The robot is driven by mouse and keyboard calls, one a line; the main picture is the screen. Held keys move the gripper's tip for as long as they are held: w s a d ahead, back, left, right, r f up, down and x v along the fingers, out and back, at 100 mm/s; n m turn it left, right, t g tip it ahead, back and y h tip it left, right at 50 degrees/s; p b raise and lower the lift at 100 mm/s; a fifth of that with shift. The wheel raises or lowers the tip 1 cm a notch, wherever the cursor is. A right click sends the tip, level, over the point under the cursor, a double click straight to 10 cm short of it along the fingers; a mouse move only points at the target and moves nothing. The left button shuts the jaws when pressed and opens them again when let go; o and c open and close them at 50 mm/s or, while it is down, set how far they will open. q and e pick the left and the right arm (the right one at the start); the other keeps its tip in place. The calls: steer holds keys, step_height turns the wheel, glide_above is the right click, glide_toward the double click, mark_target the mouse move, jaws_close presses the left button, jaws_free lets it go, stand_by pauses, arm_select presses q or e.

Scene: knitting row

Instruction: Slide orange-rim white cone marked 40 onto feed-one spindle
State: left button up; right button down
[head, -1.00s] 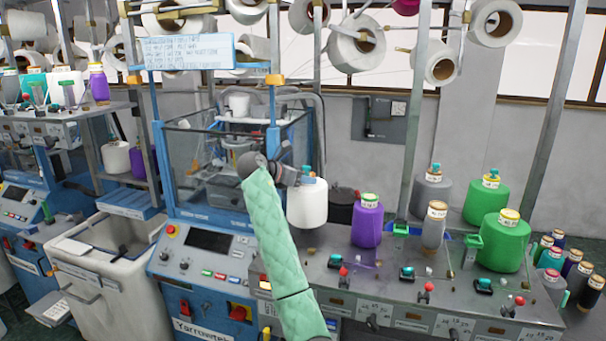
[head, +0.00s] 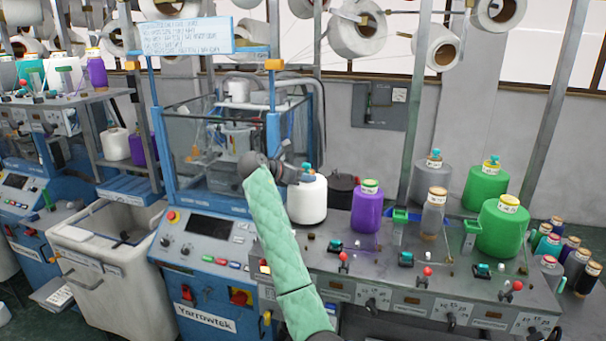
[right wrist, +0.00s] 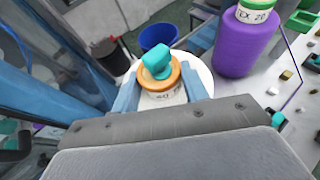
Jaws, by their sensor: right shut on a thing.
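The white cone (head: 307,203) is in my right gripper, upright at the left end of the machine table. In the right wrist view its orange rim (right wrist: 168,84) and a label reading 40 (right wrist: 163,99) show between the fingers. My right gripper (right wrist: 160,97) is shut on the cone's upper part. A teal knob (right wrist: 156,64) stands up out of the rim; it looks like a spindle top, though the shaft is hidden inside the cone. I cannot tell whether the cone's base touches the table. My left gripper is not in view.
A purple cone (head: 366,210) stands close right of the white one. A grey cone (head: 432,182) and a green cone (head: 486,189) with teal tops stand behind. A blue-framed machine (head: 274,150) rises at the left. Small knobs and levers line the table's front.

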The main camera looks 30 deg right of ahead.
steer(key=c, duration=0.7)
jaws_free()
steer(key=shift+o, duration=0.2)
steer(key=shift+a, duration=0.1)
steer(key=v, duration=0.7)
steer(key=shift+a+r, duration=0.2)
steer(key=shift+a, duration=0.1)
